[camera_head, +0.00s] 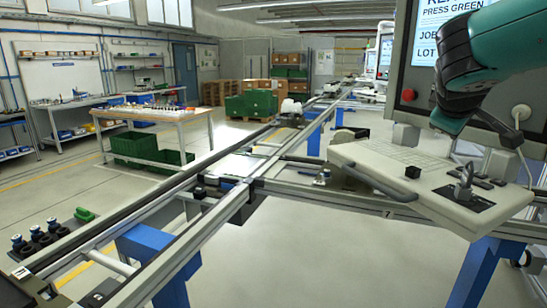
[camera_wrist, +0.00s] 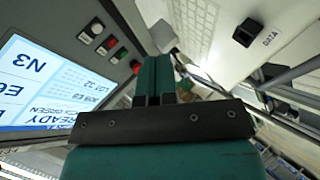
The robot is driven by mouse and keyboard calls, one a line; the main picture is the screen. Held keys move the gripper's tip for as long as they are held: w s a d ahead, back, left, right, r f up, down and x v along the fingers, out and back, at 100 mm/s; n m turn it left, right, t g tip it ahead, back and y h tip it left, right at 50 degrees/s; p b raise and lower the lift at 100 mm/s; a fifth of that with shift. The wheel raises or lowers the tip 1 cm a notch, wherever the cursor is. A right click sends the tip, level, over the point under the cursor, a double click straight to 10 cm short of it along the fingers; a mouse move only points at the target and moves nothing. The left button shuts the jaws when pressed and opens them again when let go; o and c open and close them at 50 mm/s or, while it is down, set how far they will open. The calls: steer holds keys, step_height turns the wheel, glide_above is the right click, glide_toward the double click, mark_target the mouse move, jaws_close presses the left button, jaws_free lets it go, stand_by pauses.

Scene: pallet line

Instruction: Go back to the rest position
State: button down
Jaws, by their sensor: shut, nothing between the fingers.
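My gripper (camera_wrist: 156,62) points away from the wrist camera, its two teal fingers together and nothing between them. In the head view my teal and dark arm reaches in from the upper right, in front of the control panel (camera_head: 424,60); the fingertips cannot be made out there. The panel's lit screen (camera_wrist: 45,90) is left of the fingers in the wrist view, with a row of buttons (camera_wrist: 110,42) between. The pale keyboard console (camera_head: 385,165) is below the arm in the head view and upper right of the fingers in the wrist view (camera_wrist: 210,35).
A small black block (camera_head: 412,171) and a dark connector piece (camera_head: 463,188) stand on the console. A rail conveyor (camera_head: 215,225) runs from the lower left towards the back. A workbench (camera_head: 150,112), green crates (camera_head: 135,148) and open floor lie further left.

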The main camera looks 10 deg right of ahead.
steer(key=a+f+y, duration=0.1)
steer(key=a+f, duration=0.1)
steer(key=s+a+f+y+b, duration=0.1)
steer(key=a+f, duration=0.2)
steer(key=a+f+y, duration=0.2)
steer(key=a, duration=0.1)
steer(key=shift+s+a+f+n+b, duration=0.15)
steer(key=shift+s+a+n+b, duration=0.1)
steer(key=shift+n+b, duration=0.15)
steer(key=s+a+f+g+y+b, duration=0.1)
steer(key=s+a+f+g+y, duration=0.1)
steer(key=s+a, duration=0.5)
steer(key=s+a+f+n+g+y+b, duration=0.1)
steer(key=s+a+f+g+y+b, duration=0.1)
steer(key=s+a+f, duration=0.5)
steer(key=s+a+f+g+y+b, duration=0.1)
steer(key=s+a+f+g+y, duration=0.2)
steer(key=s+a, duration=0.5)
step_height(320, 180, down, 2)
steer(key=shift+s+f+n+g+y+b, duration=0.1)
steer(key=shift+s+n+g+y+b, duration=0.25)
steer(key=shift+s+y, duration=0.35)
steer(key=shift+w, duration=0.15)
